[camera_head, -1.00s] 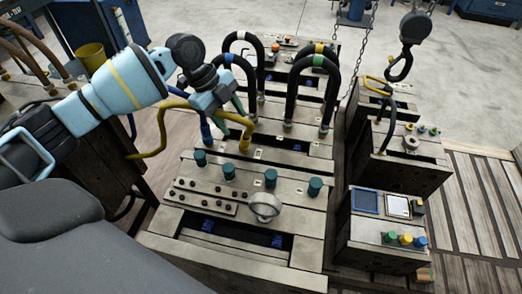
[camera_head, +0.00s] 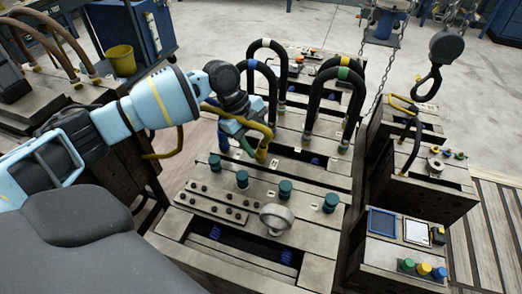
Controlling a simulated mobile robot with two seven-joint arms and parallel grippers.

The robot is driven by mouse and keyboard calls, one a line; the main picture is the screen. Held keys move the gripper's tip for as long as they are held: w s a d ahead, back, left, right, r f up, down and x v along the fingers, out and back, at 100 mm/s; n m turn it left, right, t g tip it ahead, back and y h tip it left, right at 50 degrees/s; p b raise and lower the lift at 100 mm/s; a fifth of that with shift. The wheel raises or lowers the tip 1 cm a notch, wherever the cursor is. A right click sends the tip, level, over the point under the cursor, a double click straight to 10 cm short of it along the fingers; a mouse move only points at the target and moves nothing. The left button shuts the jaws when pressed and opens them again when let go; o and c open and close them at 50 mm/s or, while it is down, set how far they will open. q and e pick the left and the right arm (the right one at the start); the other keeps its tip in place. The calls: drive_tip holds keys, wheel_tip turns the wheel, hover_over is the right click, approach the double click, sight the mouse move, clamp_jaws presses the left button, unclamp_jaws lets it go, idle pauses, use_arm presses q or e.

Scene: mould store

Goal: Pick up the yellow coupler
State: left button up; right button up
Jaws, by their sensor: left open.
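A yellow coupler (camera_head: 424,269) stands upright between a green coupler (camera_head: 408,265) and a blue coupler (camera_head: 439,273) on the front edge of the low block at the lower right. Another small yellow piece (camera_head: 447,153) sits in a similar row on the block behind. My left gripper (camera_head: 240,126) is open above the middle mould, near the yellow hose (camera_head: 266,140), far left of the front coupler row. Its fingertips are small and partly hidden among hoses. My right gripper is out of view.
Black looped hoses (camera_head: 335,90) stand on the middle moulds. A hook (camera_head: 444,48) hangs at the upper right. A yellow bucket (camera_head: 122,60) stands at the back left.

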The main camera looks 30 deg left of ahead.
sight(263, 156)
use_arm(q)
drive_tip(key=b+x, duration=0.1)
drive_tip(key=x, duration=0.3)
drive_tip(key=shift+s+f, duration=0.1)
drive_tip(key=shift+f, duration=0.15)
clamp_jaws()
